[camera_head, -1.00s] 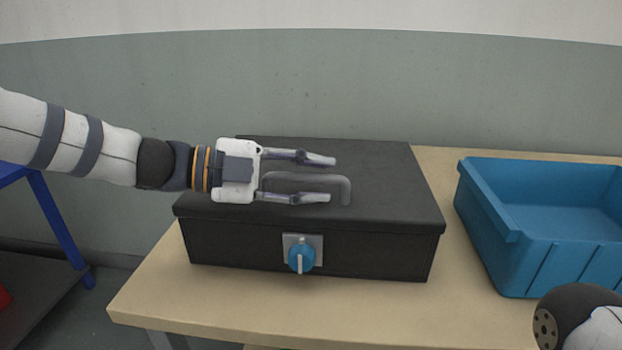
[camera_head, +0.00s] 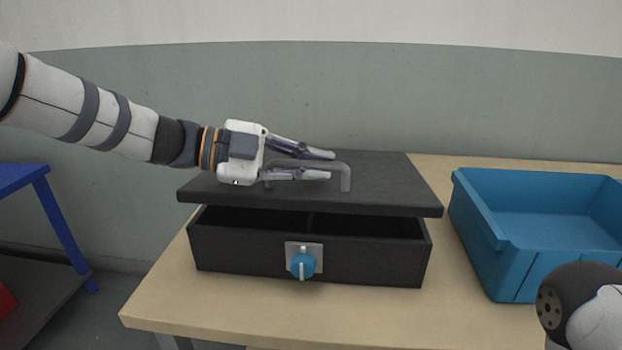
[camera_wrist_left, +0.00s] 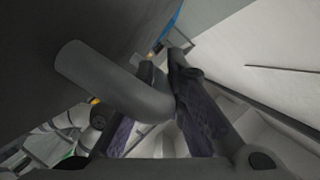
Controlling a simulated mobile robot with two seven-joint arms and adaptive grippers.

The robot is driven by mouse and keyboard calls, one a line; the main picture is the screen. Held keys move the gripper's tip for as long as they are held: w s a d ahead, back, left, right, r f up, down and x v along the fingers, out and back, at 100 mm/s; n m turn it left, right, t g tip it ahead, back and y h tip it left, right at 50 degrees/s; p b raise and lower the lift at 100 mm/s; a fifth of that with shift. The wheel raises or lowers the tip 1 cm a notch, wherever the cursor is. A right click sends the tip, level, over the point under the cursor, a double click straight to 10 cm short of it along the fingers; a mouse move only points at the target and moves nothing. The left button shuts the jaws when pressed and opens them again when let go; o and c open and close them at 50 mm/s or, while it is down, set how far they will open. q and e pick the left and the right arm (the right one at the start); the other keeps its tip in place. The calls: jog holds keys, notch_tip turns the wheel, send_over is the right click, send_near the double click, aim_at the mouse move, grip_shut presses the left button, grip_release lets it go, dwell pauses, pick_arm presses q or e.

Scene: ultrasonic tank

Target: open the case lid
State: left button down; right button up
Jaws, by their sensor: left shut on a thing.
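The black case (camera_head: 215,254) stands on the table, with a blue knob (camera_head: 302,266) on a grey plate at its front. Its lid (camera_head: 390,190) is tilted up a little at the front, and a dark gap shows between the lid and the case wall. A grey handle (camera_head: 345,175) is on top of the lid. My left gripper (camera_head: 330,165) is shut on the handle, which also shows large between the fingers in the left wrist view (camera_wrist_left: 120,85). The case's inside is mostly hidden in shadow. My right gripper is out of view.
A blue bin (camera_head: 545,215) stands on the table to the right of the case. The wooden table (camera_head: 200,308) has free room in front of the case. A blue-framed shelf (camera_head: 60,225) stands at the left. The wall is behind.

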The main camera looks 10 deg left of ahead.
pick_arm(q)
jog(key=shift+n+g, duration=0.3)
jog(key=shift+n, duration=0.3)
jog(key=r, duration=0.1)
jog(key=w+r, duration=0.2)
jog(key=r, duration=0.1)
jog(key=shift+w, duration=0.1)
jog(key=w+r+n+g+b, duration=0.1)
jog(key=w+r+b, duration=0.1)
jog(key=w+r, duration=0.3)
jog(key=shift+a+r+n+y+b, duration=0.15)
jog(key=shift+r+n+y+b, duration=0.2)
jog(key=shift+r, duration=0.4)
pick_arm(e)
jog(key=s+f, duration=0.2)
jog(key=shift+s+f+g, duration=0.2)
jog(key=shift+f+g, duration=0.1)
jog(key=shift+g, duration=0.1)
pick_arm(q)
jog(key=shift+r, duration=0.15)
